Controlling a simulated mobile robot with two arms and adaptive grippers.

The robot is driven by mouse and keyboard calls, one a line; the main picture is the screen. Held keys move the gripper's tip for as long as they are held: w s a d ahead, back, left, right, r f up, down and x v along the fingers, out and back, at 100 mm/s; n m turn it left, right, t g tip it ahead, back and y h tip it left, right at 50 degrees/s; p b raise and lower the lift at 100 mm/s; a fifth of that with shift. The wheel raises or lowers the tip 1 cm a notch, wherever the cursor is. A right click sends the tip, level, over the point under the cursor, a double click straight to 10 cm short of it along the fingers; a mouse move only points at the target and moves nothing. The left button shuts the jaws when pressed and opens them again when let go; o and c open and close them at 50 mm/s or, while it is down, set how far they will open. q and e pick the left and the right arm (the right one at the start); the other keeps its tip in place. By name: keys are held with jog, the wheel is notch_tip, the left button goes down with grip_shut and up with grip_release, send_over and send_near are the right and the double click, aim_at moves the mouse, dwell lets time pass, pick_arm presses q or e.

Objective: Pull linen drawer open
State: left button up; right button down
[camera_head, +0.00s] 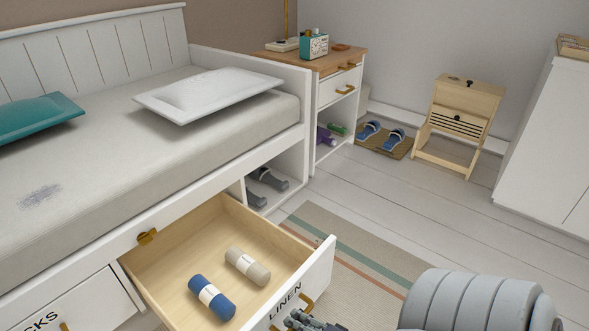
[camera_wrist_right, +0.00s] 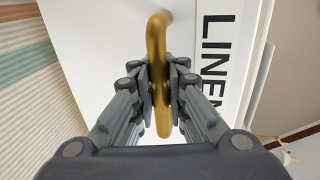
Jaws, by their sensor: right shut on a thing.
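The linen drawer (camera_head: 290,264) under the bed stands pulled out, with its wooden inside showing. A blue roll (camera_head: 212,297) and a beige roll (camera_head: 247,266), each with a white band, lie in it. The drawer's brass handle (camera_wrist_right: 157,45) shows beside the LINEN label (camera_wrist_right: 215,65) in the right wrist view. My right gripper (camera_wrist_right: 163,85) is shut on this handle, with a finger on each side. In the head view my right gripper (camera_head: 310,320) is at the bottom edge, at the drawer front. My left gripper is not in view.
A socks drawer (camera_head: 85,305) sits left of the linen drawer. A striped rug (camera_head: 345,250) lies on the floor in front. The floor between is clear.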

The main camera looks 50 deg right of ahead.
jog(key=shift+w+r, duration=0.1)
jog(key=c, duration=1.6)
grip_release()
jog(key=shift+s, duration=0.45)
jog(key=a+v, duration=0.1)
jog(key=v, duration=1)
jog(key=shift+d, duration=0.45)
jog(key=shift+s+r, duration=0.1)
